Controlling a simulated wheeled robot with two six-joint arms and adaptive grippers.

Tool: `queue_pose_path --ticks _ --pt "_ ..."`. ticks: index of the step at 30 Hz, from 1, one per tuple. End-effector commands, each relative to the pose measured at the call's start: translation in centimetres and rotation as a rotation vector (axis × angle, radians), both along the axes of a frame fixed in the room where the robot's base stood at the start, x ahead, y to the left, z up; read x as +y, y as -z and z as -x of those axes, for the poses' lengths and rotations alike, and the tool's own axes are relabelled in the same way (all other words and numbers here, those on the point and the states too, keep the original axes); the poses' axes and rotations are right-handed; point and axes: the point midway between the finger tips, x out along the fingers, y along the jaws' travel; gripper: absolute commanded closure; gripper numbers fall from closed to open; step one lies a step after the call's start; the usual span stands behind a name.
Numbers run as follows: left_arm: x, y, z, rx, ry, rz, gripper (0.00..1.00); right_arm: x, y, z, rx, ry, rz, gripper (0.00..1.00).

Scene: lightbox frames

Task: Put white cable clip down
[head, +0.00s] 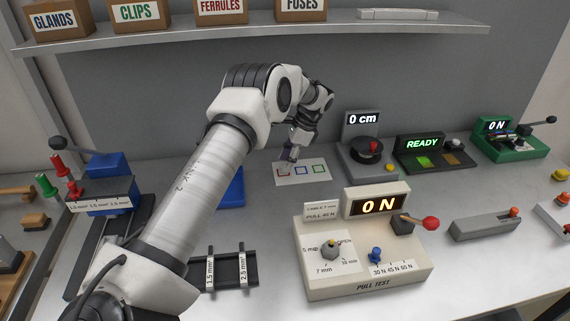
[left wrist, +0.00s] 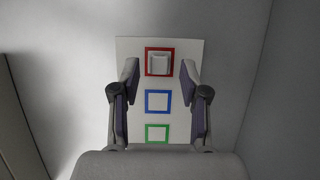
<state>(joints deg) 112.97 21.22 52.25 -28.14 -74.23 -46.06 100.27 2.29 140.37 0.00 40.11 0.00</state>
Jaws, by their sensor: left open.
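The white cable clip (left wrist: 159,63) lies inside the red square outline of a white card (left wrist: 182,122) in the left wrist view. The card also shows in the head view (head: 312,179), with red, blue and green outlines. My left gripper (left wrist: 160,72) is open, its two fingers apart on either side of the red square, with nothing between them touching the clip. In the head view my left gripper (head: 290,153) is over the card's left end and hides part of the red square; the clip cannot be made out there. My right gripper is not in view.
A pull test box (head: 360,272) stands in front of the card. A device reading 0 cm (head: 362,150) is right of it, with a READY device (head: 422,150) beyond. A blue tray (head: 231,188) lies left of the card. A shelf (head: 250,34) runs above.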

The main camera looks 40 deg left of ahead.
Motion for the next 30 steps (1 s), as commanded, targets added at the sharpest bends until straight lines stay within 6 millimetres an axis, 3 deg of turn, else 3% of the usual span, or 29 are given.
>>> queue_pose_path --ticks 7,12,30 --pt "-1.6 -5.8 -2.0 -0.005 0.001 -0.002 0.55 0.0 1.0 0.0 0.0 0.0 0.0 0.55" --pt "-2.3 -8.9 -2.9 -0.003 0.001 -0.002 0.55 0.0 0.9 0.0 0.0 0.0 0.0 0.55" --pt "-2.5 -9.7 -3.1 0.0 0.001 0.0 0.55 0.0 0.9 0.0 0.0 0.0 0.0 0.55"
